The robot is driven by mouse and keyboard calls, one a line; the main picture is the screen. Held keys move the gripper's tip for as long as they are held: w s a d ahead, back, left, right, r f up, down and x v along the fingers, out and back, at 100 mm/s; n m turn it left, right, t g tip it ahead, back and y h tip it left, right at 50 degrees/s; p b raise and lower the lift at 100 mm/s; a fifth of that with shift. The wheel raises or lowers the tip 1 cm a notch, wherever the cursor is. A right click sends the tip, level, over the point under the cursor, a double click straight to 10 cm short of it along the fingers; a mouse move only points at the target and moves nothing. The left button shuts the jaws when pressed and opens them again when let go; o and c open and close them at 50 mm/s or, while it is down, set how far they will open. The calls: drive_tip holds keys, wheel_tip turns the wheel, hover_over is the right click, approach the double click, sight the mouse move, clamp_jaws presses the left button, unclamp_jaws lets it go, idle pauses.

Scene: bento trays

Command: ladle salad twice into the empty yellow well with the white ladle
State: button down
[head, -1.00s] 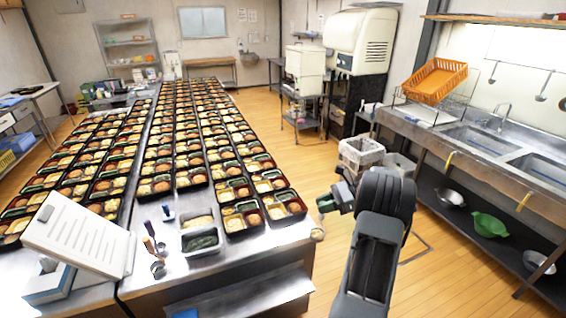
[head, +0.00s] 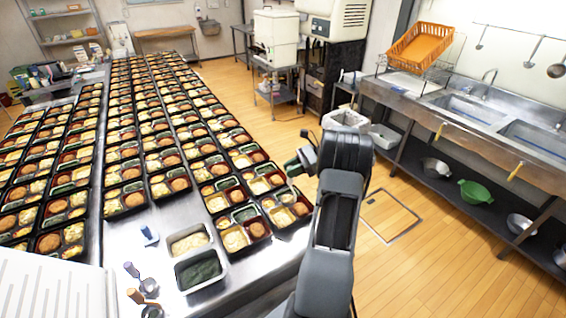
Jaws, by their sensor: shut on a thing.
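My gripper (head: 297,168) is at the right edge of the tray rows, mostly behind my own arm. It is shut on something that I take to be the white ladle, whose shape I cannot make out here. A metal tub of pale salad (head: 190,240) stands on the table to the lower left of my gripper. The closest bento trays, one (head: 222,243) beside the tubs and one (head: 301,214) below my gripper, have yellow wells. I cannot tell which yellow well is empty.
A tub of dark green food (head: 200,290) stands in front of the salad. Dark- and brown-handled ladles (head: 137,295) and a small blue-white object (head: 149,236) are to its left. The sink counter (head: 415,97) is at the right, with open floor (head: 400,260) between.

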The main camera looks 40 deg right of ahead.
drive_tip(key=shift+w+f, duration=0.15)
drive_tip(key=shift+f, duration=0.1)
wheel_tip(320, 180, down, 3)
drive_tip(key=shift+f+b, duration=0.1)
drive_tip(key=shift+b, duration=1)
drive_tip(key=w+a+f+g+h+b, duration=0.2)
drive_tip(key=w+a+f+g+h, duration=0.1)
drive_tip(key=a+f+h, duration=0.2)
drive_tip(key=w+a+f+g+h+b, duration=0.2)
drive_tip(key=a+f+h, duration=0.3)
drive_tip(key=a+h, duration=0.3)
drive_tip(key=shift+w+a+f+g+h+b, duration=0.35)
drive_tip(key=shift+w+a+b, duration=0.25)
drive_tip(key=shift+a+b, duration=0.35)
drive_tip(key=shift+a, duration=0.1)
idle(0.4)
